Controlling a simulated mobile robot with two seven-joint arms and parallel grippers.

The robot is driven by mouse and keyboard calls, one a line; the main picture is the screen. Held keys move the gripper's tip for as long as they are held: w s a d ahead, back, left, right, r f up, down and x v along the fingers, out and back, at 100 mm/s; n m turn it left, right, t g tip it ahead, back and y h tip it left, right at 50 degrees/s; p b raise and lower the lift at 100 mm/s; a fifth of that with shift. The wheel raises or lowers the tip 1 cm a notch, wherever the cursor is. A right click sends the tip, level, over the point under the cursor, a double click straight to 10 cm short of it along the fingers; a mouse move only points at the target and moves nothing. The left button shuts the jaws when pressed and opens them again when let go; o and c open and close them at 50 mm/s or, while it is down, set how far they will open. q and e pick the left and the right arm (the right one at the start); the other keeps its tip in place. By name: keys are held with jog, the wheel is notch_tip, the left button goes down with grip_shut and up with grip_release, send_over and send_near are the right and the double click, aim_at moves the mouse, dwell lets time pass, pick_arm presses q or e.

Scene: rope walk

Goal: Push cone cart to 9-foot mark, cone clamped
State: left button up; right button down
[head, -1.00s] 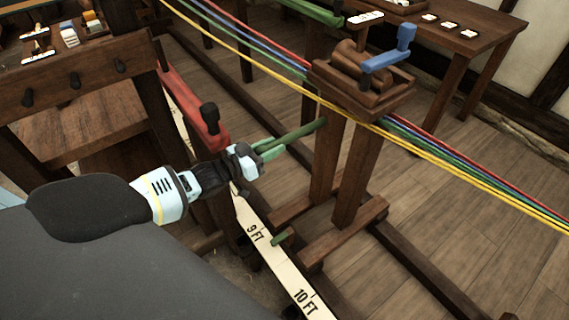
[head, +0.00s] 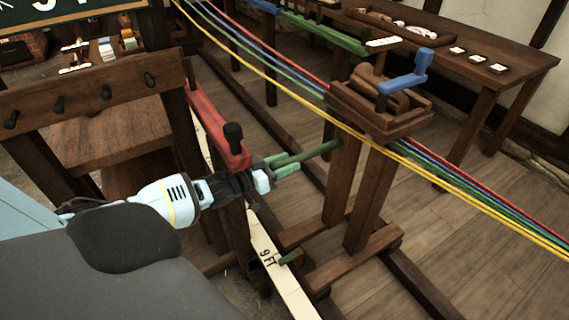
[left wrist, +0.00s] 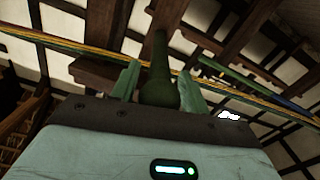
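The cone cart (head: 368,200) is a dark wooden stand on floor rails. Its top block (head: 382,108) carries a wooden cone with a blue clamp lever (head: 405,75) lying over it, knob up at the right. A green push handle (head: 318,150) sticks out left from the cart's post. My left gripper (head: 280,170) is around the handle's end, and the left wrist view shows the handle (left wrist: 158,75) between both fingers. The cart's green pointer (head: 290,258) lies beside the "9 FT" label on the pale floor scale (head: 268,252). My right gripper is out of view.
Red, blue, green and yellow strands (head: 470,185) run diagonally past the cart's top. A pegged wooden frame (head: 90,90) is at left, and a table (head: 490,70) at back right.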

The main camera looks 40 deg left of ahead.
pick_arm(q)
jog(key=shift+s, duration=0.1)
jog(key=v, duration=0.7)
jog(key=shift+s+a+p, duration=0.15)
jog(key=shift+s+p, duration=0.1)
jog(key=shift+p, duration=0.15)
